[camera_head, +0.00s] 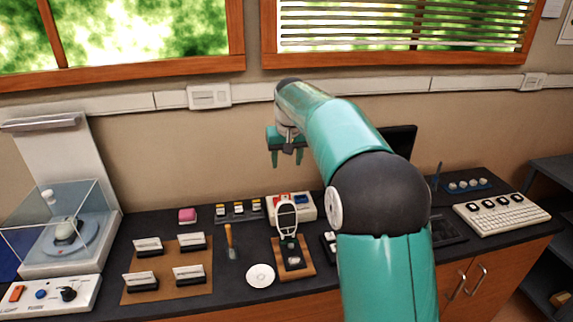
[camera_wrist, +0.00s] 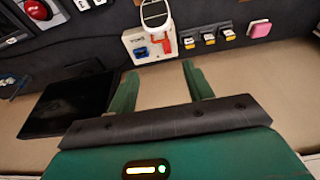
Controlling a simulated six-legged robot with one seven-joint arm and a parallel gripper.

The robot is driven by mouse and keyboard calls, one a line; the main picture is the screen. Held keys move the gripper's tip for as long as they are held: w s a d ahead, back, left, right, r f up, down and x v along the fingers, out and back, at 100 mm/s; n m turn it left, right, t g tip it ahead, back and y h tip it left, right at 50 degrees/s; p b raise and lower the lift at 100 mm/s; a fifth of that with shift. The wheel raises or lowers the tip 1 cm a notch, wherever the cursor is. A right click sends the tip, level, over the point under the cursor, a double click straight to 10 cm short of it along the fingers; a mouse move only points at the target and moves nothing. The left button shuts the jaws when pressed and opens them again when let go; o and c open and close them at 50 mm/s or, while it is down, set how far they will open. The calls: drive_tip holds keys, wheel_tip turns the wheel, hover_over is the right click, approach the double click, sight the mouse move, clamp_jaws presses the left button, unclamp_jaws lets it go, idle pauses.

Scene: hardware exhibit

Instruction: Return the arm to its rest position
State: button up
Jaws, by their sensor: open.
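My arm reaches from the lower right up over the dark counter (camera_head: 215,262) in the head view. My gripper (camera_head: 287,163) hangs at its end, fingers down, above the back part of the counter and in front of the wall. The two green fingers are apart with nothing between them. In the wrist view, my gripper (camera_wrist: 158,80) also shows open and empty, with the wall and counter edge behind it. My arm hides part of the counter's right half in the head view.
Below my gripper stands a white box with red and blue parts (camera_wrist: 150,45). A pink block (camera_head: 187,215), a magnifier (camera_head: 288,217) and a keyboard (camera_head: 502,214) are on the counter. A clear case (camera_head: 30,225) stands at left. A dark screen (camera_head: 402,140) is behind my arm.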

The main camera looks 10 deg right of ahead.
drive_tip(key=s+r+t, duration=0.1)
drive_tip(key=s+r, duration=0.2)
drive_tip(key=s, duration=0.8)
drive_tip(key=s+r, duration=0.3)
drive_tip(key=s, duration=0.7)
drive_tip(key=s+f, duration=0.3)
drive_tip(key=s, duration=0.6)
drive_tip(key=s+f+t, duration=0.1)
drive_tip(key=s+f, duration=0.3)
drive_tip(key=s, duration=0.5)
drive_tip(key=shift+s+f+t, duration=0.2)
drive_tip(key=shift+s+t, duration=0.1)
drive_tip(key=shift+s, duration=0.1)
